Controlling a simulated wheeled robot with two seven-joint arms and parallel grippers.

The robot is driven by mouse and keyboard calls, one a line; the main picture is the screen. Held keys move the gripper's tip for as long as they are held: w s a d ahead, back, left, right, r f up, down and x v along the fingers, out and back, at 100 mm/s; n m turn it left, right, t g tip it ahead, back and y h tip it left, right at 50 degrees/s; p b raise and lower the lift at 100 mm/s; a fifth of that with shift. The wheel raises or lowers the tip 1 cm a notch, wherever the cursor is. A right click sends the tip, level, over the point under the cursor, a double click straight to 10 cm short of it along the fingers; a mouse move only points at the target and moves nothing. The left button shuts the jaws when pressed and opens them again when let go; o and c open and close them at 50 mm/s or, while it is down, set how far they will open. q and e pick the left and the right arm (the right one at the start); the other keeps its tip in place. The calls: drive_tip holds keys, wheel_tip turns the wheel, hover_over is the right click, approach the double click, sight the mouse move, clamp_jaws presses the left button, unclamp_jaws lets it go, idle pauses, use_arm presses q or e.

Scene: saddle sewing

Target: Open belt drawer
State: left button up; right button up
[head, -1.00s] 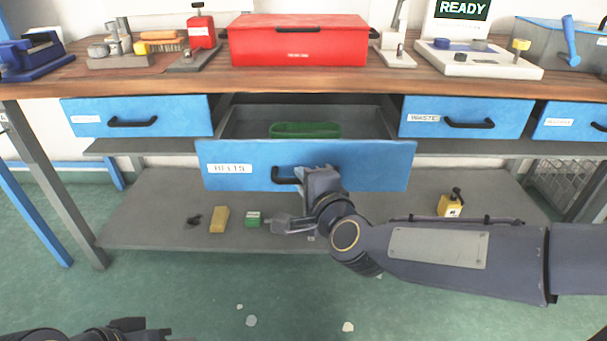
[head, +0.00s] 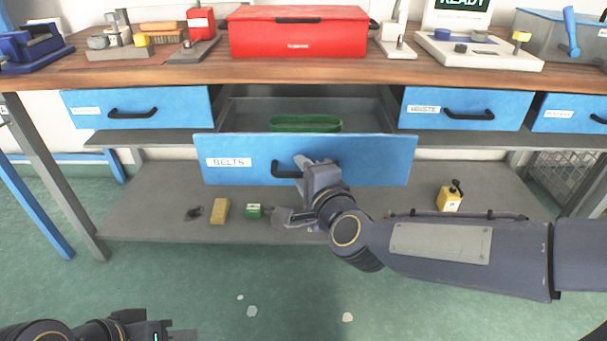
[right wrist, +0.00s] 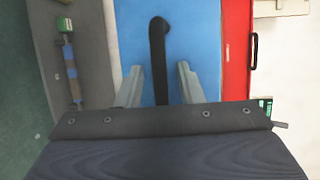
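The belt drawer (head: 225,174), with a blue front labelled BELTS, stands pulled out below the worktop. A green coiled belt (head: 305,122) lies inside it. Its black handle (head: 284,172) is partly hidden by my right gripper (head: 310,168) in the head view. In the right wrist view the handle (right wrist: 158,60) lies between the two fingers of my right gripper (right wrist: 159,84), with a gap on each side. The right gripper is open around the handle. My left gripper (head: 165,334) is at the bottom left edge, mostly cut off, away from the drawer.
Closed blue drawers (head: 140,106) flank it, including the WASTE drawer (head: 465,108). Above, the worktop (head: 200,75) carries a red toolbox (head: 297,33) and fixtures. The lower shelf (head: 150,210) holds small items, including a yellow bottle (head: 449,199).

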drive_tip(key=p+v, duration=0.1)
drive_tip(key=v, duration=0.6)
drive_tip(key=shift+s+d+p, duration=0.15)
drive_tip(key=shift+s+p, duration=0.15)
drive_tip(key=shift+p, duration=0.05)
drive_tip(key=s+d+f+n+g+h, duration=0.1)
drive_tip(key=s+d+f+n+g, duration=0.25)
drive_tip(key=s+d, duration=0.25)
drive_tip(key=s+d+f+n+g+h+p, duration=0.1)
drive_tip(key=s+d+f+n+g, duration=0.2)
drive_tip(key=s+d+n, duration=0.3)
drive_tip(key=s+d+f+n+g, duration=0.3)
drive_tip(key=s+d, duration=0.3)
drive_tip(key=s, duration=0.1)
wheel_tip(320, 180, up, 30)
drive_tip(key=p, duration=3)
